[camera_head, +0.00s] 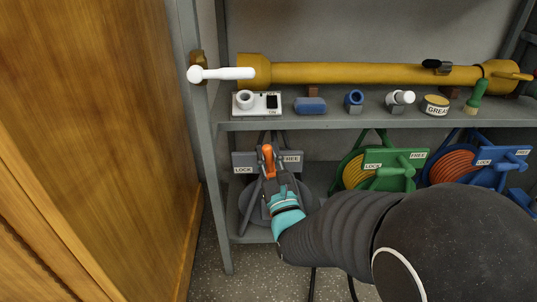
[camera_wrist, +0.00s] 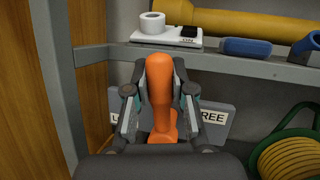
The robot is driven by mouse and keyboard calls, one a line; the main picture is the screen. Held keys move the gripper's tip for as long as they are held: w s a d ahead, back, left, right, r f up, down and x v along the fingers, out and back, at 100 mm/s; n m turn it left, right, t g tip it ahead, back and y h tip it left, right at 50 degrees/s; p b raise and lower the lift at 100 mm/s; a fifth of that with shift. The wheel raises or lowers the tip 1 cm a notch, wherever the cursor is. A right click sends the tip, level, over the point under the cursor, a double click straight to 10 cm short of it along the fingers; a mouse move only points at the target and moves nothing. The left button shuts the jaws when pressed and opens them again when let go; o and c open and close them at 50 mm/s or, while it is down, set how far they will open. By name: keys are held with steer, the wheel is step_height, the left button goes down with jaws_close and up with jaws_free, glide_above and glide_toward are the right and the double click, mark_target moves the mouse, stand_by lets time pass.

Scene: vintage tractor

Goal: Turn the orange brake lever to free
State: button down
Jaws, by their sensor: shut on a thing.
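The orange brake lever (camera_head: 267,160) stands roughly upright in front of a grey plate (camera_head: 243,163) marked LOCK on the left and FREE on the right. The plate belongs to a grey reel (camera_head: 308,188) on the lower shelf. The lever (camera_wrist: 161,93) fills the middle of the wrist view, between the two fingers. My gripper (camera_wrist: 160,100) is shut on the lever. In the head view my gripper (camera_head: 270,178) reaches in from below right and hides part of the reel. In the wrist view the lever covers the middle of the plate (camera_wrist: 213,122).
A green reel (camera_head: 393,157) and a blue reel (camera_head: 490,160) stand to the right. The upper shelf (camera_head: 330,121) above holds a white box (camera_head: 243,111) and several small items. A grey post (camera_head: 206,130) and a wooden panel (camera_head: 110,130) bound the left side.

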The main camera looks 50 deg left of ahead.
steer(key=c, duration=1)
jaws_free()
steer(key=shift+s, duration=0.1)
steer(key=shift+c, duration=0.2)
steer(key=shift+o, duration=0.3)
steer(key=shift+d, duration=0.1)
steer(key=v, duration=1.2)
